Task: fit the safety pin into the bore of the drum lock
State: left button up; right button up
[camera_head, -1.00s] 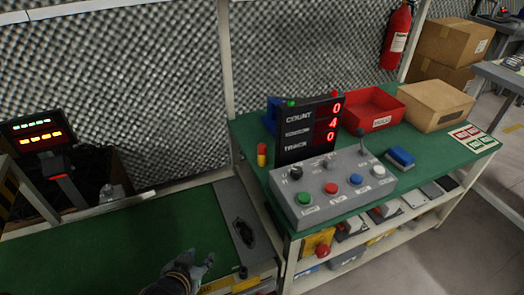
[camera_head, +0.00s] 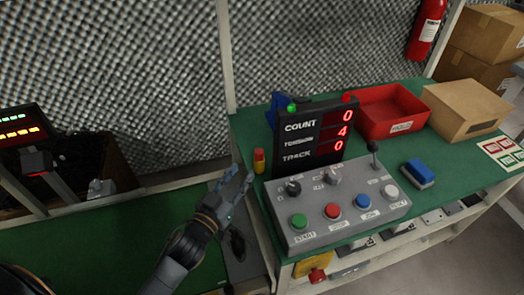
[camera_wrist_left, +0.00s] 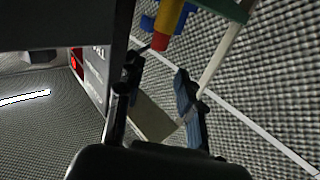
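A small upright cylinder, yellow with a red part (camera_head: 259,160), stands on the green bench left of the display; I cannot tell whether it is the safety pin. In the left wrist view a red and yellow cylinder (camera_wrist_left: 168,25) shows just beyond the fingertips, apart from them. My left gripper (camera_head: 241,186) is raised just left of the control box, below the cylinder in the head view. In the left wrist view its fingers (camera_wrist_left: 158,82) are spread with nothing between them. I cannot make out a drum lock. My right gripper is not in view.
A grey control box (camera_head: 337,236) with buttons and a COUNT display (camera_head: 309,135) stands right of the gripper. Behind are a red bin (camera_head: 385,112) and a cardboard box (camera_head: 465,108). A blue block (camera_head: 418,173) lies at right. The green surface (camera_head: 100,240) at left looks clear.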

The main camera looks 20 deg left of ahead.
aim_at(257, 155)
pick_arm(q)
jog(key=w, duration=0.2)
jog(key=w+d, duration=0.1)
jog(key=w, duration=0.1)
jog(key=shift+w+f, duration=0.15)
jog(key=shift+w, duration=0.2)
jog(key=shift+w+d+b, duration=0.15)
jog(key=shift+w+d, duration=0.1)
jog(key=shift+w, duration=0.7)
jog(key=shift+w+d+b, duration=0.2)
jog(key=shift+w+d, duration=0.05)
jog(key=shift+w, duration=0.7)
jog(key=shift+w+d+b, duration=0.15)
jog(key=shift+w+d, duration=0.1)
jog(key=shift+w, duration=0.7)
grip_shut()
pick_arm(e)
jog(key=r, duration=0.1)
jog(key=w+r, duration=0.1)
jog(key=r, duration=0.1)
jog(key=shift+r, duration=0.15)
